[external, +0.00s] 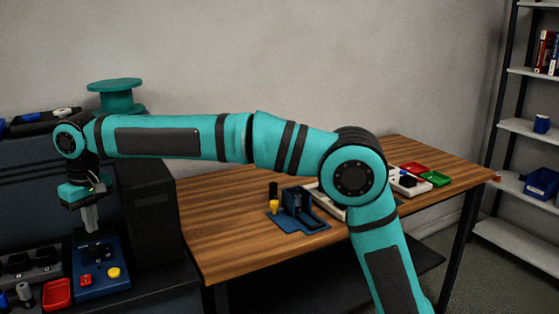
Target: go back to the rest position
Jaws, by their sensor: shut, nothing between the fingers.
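My gripper (91,222) hangs at the left end of my stretched-out arm, pointing down. Its fingers are together with nothing between them. It is above a dark blue board (104,287) on the dark bench at the left, and it looks apart from the board. The board carries a yellow knob (114,272), a red part (86,280) and dark parts near the fingertips. I cannot tell the exact height of the fingertips above these parts.
A red tray (57,294) and a row of dark sockets (30,262) are beside the board. A wooden table (225,245) bears a blue fixture (298,213), a yellow piece (274,207), a green tray (435,178) and a red tray. Shelves (515,240) stand at the right.

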